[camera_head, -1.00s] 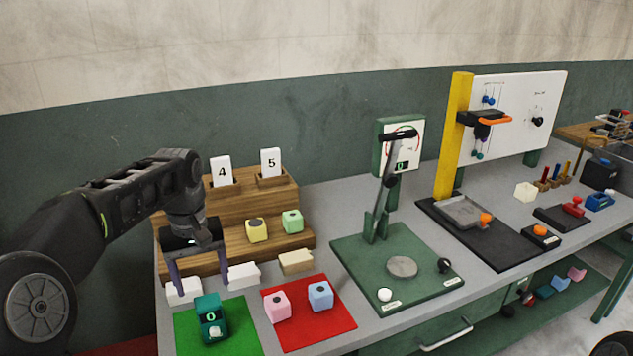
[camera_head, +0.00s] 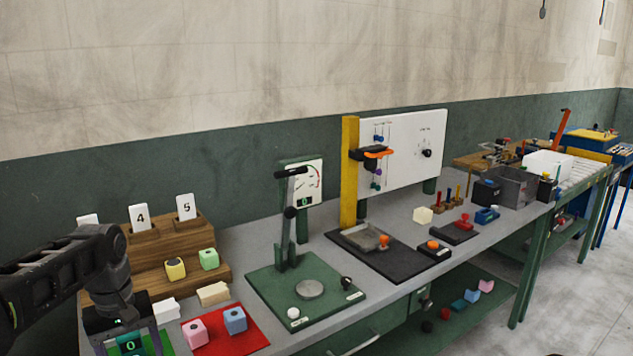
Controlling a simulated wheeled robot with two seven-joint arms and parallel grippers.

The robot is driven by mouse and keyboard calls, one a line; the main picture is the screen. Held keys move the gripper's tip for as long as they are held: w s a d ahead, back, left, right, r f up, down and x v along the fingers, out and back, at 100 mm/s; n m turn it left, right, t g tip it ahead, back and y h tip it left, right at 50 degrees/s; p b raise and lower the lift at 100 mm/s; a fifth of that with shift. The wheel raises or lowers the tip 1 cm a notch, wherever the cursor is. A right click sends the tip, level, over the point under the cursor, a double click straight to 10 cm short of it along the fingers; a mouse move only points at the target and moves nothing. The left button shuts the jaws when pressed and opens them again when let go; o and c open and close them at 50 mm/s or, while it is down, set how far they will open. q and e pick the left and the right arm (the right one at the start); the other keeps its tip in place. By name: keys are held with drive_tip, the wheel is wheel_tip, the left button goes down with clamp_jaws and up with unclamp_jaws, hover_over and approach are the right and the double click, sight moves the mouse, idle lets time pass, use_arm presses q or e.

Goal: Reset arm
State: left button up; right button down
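My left arm comes in at the lower left. Its gripper (camera_head: 132,346) hangs over the green mat (camera_head: 167,343), with two fingers spread apart and pointing down. A teal device with a "0" display (camera_head: 130,346) shows between the fingers; I cannot tell whether they touch it. My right gripper does not show.
A red mat (camera_head: 250,338) holds a pink block (camera_head: 195,333) and a blue block (camera_head: 235,320). Behind is a wooden step stand (camera_head: 150,272) with yellow and green blocks and number cards. A green press (camera_head: 310,290) and a black-based press (camera_head: 385,258) stand to the right.

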use_arm(q)
drive_tip(key=d+f+m+h, duration=0.1)
drive_tip(key=d+f+m, duration=0.1)
drive_tip(key=d+f, duration=0.7)
drive_tip(key=d+f+m+h, duration=0.2)
drive_tip(key=d+f, duration=0.3)
drive_tip(key=f, duration=0.9)
drive_tip(key=s+d+f, duration=0.7)
drive_tip(key=s+f, duration=0.1)
drive_tip(key=s, duration=0.2)
drive_tip(key=s+d+f+m+h, duration=0.1)
drive_tip(key=s+d+f, duration=0.7)
drive_tip(key=s, duration=0.2)
drive_tip(key=shift+s+f+m+t, duration=0.15)
drive_tip(key=shift+s+m+t, duration=0.15)
drive_tip(key=shift+s, duration=0.05)
